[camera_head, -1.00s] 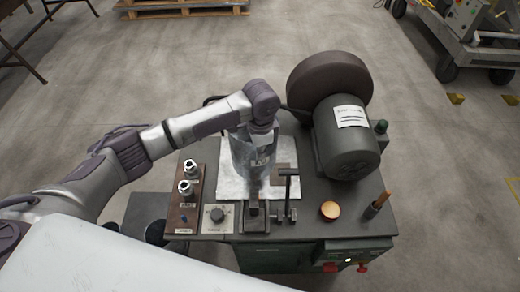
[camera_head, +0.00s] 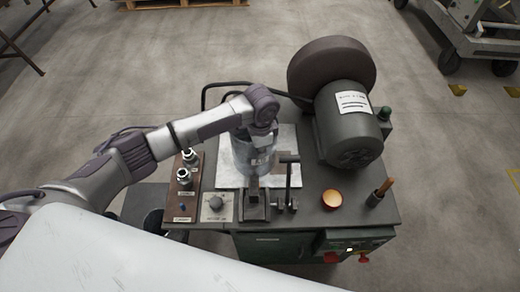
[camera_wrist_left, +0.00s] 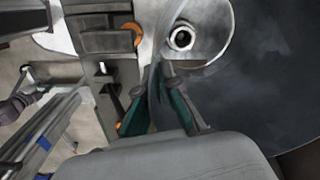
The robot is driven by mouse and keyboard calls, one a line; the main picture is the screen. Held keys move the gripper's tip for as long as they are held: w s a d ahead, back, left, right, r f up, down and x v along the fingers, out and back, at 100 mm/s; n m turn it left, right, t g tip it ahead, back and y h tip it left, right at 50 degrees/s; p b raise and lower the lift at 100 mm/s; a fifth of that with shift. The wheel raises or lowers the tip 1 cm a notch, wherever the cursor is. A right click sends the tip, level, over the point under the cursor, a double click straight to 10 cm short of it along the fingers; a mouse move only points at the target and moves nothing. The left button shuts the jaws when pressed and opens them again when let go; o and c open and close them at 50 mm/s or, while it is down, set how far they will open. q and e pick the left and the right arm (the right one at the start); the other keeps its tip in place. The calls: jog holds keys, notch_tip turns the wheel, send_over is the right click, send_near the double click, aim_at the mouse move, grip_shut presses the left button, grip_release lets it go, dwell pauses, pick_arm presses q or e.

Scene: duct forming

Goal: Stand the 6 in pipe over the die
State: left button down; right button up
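The 6 in pipe (camera_head: 241,158) is a grey metal cylinder, looking upright over the pale plate on the machine top. My left gripper (camera_head: 260,153) is at the pipe's near side in the head view. In the left wrist view my left gripper (camera_wrist_left: 163,75) has its two fingers on either side of the thin pipe wall (camera_wrist_left: 153,85), shut on it. A pale round face with a dark-centred ring (camera_wrist_left: 182,38) shows beside the fingers; it may be part of the die. The die is hidden in the head view, and I cannot tell whether the pipe's lower edge touches the plate. My right gripper is not in view.
The pale plate (camera_head: 285,140) lies on the dark machine top (camera_head: 300,215). A dark upright lever and clamp (camera_head: 288,180) stand close in front of the pipe. A motor with a large wheel (camera_head: 332,68) stands right.

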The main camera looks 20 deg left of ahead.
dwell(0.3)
pick_arm(q)
jog(key=shift+f, duration=0.25)
jog(key=c, duration=1.2)
grip_release()
jog(key=shift+c, duration=0.2)
notch_tip(320, 180, up, 12)
jog(key=shift+s, duration=0.1)
